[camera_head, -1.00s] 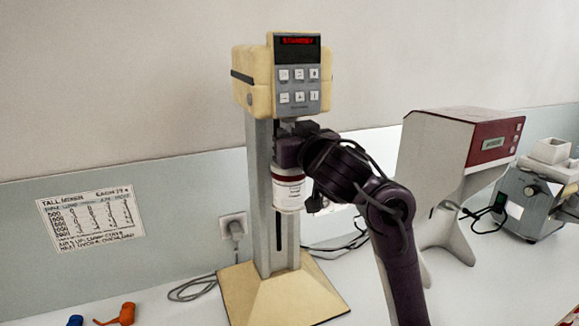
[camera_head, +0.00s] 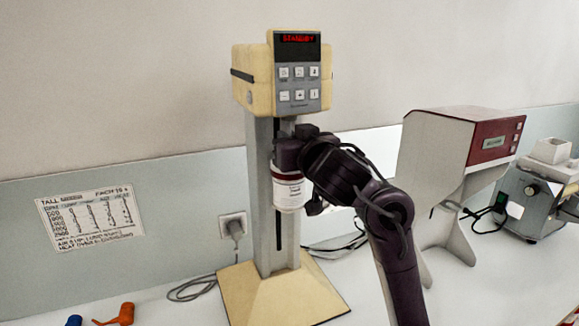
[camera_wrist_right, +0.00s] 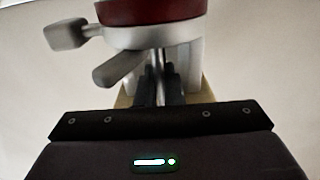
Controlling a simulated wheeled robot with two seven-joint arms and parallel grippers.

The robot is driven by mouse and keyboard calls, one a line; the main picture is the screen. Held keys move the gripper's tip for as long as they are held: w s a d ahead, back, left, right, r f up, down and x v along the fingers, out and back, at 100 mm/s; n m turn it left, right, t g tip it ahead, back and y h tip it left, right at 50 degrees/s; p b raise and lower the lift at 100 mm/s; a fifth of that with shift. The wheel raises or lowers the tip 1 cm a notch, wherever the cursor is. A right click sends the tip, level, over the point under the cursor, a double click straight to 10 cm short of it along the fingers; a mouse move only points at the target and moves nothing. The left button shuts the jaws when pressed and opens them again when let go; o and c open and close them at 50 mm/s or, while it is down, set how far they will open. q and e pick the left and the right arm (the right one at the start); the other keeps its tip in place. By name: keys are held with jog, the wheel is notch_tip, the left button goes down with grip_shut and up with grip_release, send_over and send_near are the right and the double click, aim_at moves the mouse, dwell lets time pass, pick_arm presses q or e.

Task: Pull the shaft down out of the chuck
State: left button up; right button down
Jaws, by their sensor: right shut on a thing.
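The stirrer-like machine has a cream head (camera_head: 255,82) with a keypad and red display, on a grey column (camera_head: 262,190). My right gripper (camera_head: 288,152) is in front of the column, below the head. In the right wrist view its dark fingers (camera_wrist_right: 158,92) are shut on the thin shaft (camera_wrist_right: 159,62). The wrist view has a dark red and white round body (camera_wrist_right: 155,32) with grey levers close beyond the fingers. The chuck is hidden in the head view. My left gripper is not in view.
A cream base plate (camera_head: 283,296) carries the column. A white and red machine (camera_head: 440,150) stands right, with a grey device (camera_head: 535,205) beyond. An orange piece (camera_head: 118,314) and a blue piece (camera_head: 75,321) lie at front left. Cables run behind the column.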

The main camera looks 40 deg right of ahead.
jog(key=c, duration=1.5)
grip_release()
jog(key=shift+o, duration=0.3)
jog(key=o, duration=0.4)
jog(key=shift+c, duration=0.2)
